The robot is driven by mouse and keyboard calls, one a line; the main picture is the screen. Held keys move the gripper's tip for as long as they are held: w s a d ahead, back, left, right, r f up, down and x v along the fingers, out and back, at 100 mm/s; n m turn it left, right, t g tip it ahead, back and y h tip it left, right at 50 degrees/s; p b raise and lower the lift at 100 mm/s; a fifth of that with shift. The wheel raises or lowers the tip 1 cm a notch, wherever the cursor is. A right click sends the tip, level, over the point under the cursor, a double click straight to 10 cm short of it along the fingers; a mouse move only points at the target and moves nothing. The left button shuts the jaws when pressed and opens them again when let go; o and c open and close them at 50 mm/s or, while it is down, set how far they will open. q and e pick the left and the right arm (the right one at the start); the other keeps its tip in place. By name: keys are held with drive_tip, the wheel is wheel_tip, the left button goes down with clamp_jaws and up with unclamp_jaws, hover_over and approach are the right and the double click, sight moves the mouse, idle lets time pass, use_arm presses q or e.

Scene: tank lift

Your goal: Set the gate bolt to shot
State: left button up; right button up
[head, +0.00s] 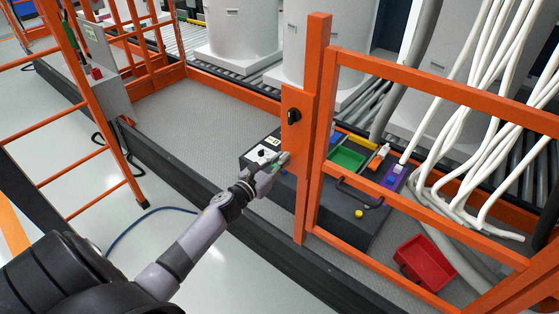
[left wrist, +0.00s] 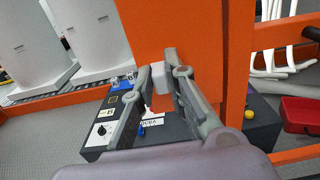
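The orange gate post (head: 315,90) stands upright with a plate (head: 296,135) on its left side. My right gripper is not in view.
A dark console (head: 345,215) with a green tray (head: 347,158) and a yellow button (head: 359,213) stands behind the gate. A red bin (head: 424,262) lies on the right. Orange rails (head: 440,85) run right from the post. The grey platform (head: 190,115) on the left is clear.

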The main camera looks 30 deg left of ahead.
sight(302, 161)
use_arm(q)
clamp_jaws()
idle(0.3)
drive_tip(key=d, duration=0.3)
drive_tip(key=d+b, duration=0.1)
drive_tip(key=d, duration=0.1)
drive_tip(key=shift+s+d, duration=0.15)
drive_tip(key=shift+s, duration=0.1)
drive_tip(key=o, duration=0.6)
unclamp_jaws()
drive_tip(key=shift+d, duration=0.1)
drive_tip(key=shift+c, duration=0.2)
